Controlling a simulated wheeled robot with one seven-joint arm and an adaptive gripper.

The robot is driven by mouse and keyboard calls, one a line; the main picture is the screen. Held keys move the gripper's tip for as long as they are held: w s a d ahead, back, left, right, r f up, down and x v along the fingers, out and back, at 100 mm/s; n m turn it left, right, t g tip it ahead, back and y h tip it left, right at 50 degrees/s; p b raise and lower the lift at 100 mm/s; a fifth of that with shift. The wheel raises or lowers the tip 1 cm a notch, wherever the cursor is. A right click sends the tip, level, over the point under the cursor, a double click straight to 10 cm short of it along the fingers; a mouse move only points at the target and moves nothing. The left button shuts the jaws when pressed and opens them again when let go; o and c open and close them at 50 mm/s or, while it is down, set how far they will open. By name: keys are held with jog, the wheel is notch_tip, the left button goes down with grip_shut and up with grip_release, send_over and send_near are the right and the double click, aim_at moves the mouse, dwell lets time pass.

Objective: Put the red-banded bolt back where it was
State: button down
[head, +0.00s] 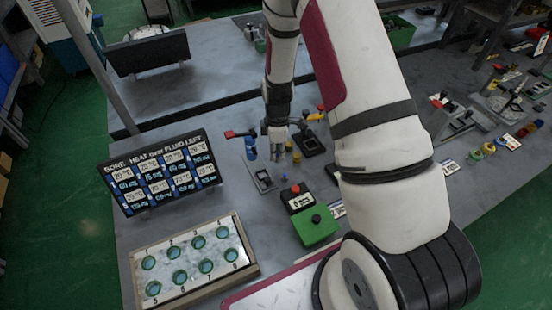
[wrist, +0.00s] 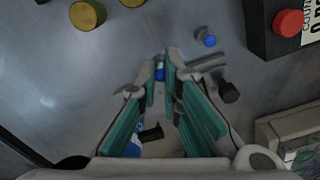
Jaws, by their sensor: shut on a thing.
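My gripper (wrist: 162,68) has its teal-lined fingers closed around a small blue-ended thing (wrist: 160,74) at the fingertips. No red band shows on it, so I cannot tell from the view whether it is the red-banded bolt. In the head view my gripper (head: 284,148) hangs over the middle of the grey bench, beside a valve with a red handle and blue body (head: 250,150). A grey bolt-like piece with a blue end (wrist: 207,39) stands apart from the fingertips in the wrist view. No red-banded bolt is clearly visible elsewhere.
A tray with several round green-lined numbered holes (head: 137,260) lies at front left, below a black list board (head: 160,172). A black box with a red button (head: 295,197) and a green box (head: 316,228) stand in front of my gripper. Bare bench lies between tray and boxes.

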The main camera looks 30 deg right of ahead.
jog(key=shift+f+b, duration=0.5)
jog(key=shift+f, duration=1.2)
jog(key=shift+f, duration=0.1)
jog(key=c, duration=1.8)
grip_release()
jog(key=shift+o, duration=0.2)
